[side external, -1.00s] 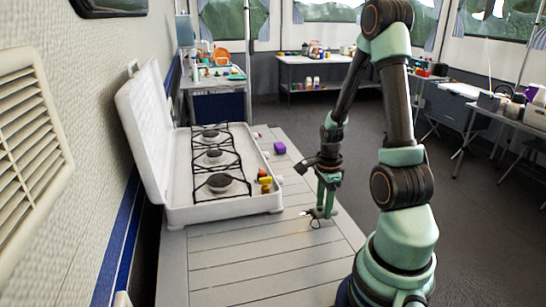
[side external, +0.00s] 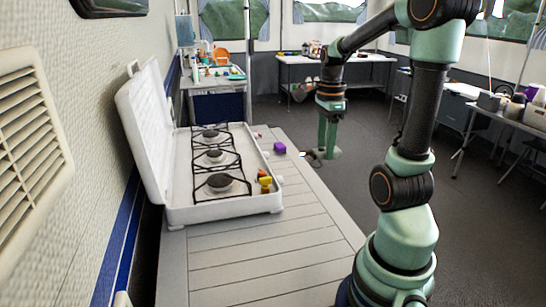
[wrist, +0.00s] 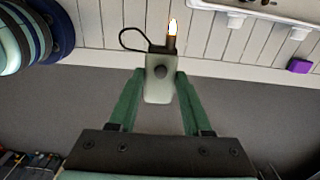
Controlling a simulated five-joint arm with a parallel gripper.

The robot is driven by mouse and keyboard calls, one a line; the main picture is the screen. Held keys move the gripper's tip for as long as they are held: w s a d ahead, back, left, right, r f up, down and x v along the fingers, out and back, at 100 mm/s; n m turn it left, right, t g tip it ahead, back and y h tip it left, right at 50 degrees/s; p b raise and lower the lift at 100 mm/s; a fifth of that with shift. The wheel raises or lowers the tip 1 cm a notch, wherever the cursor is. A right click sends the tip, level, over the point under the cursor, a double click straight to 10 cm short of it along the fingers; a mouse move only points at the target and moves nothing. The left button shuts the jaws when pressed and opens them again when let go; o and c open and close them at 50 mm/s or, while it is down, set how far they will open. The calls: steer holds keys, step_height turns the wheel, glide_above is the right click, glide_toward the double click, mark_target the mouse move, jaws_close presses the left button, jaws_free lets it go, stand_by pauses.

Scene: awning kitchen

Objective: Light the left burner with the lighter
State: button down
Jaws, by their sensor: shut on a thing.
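The white camping stove (side external: 224,209) stands on the slatted table with its lid up against the wall. It has a near burner (side external: 220,184), a middle burner (side external: 214,156) and a far burner (side external: 210,133); no flame shows on them. My gripper (side external: 321,155) is shut on the pale lighter (wrist: 158,88), raised at the table's right side. In the wrist view, the lighter has a dark nozzle with a small flame (wrist: 172,27) at its tip and a dark loop at its side. The stove's front edge with white knobs (wrist: 236,20) shows at the top.
A purple block (side external: 279,148) lies on the table beside the stove. Small yellow and orange items (side external: 265,181) sit at the stove's near right side. The near part of the slatted table (side external: 270,255) is clear. Side tables with goods stand farther back.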

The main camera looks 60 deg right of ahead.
steer(key=w+a+f, duration=0.1)
steer(key=w, duration=1.1)
steer(key=w+a+f, duration=0.1)
steer(key=w+f, duration=0.1)
steer(key=w, duration=1)
steer(key=shift+m, duration=0.3)
steer(key=shift+s+a+f, duration=0.1)
steer(key=shift+f, duration=2.95)
step_height(320, 180, up, 7)
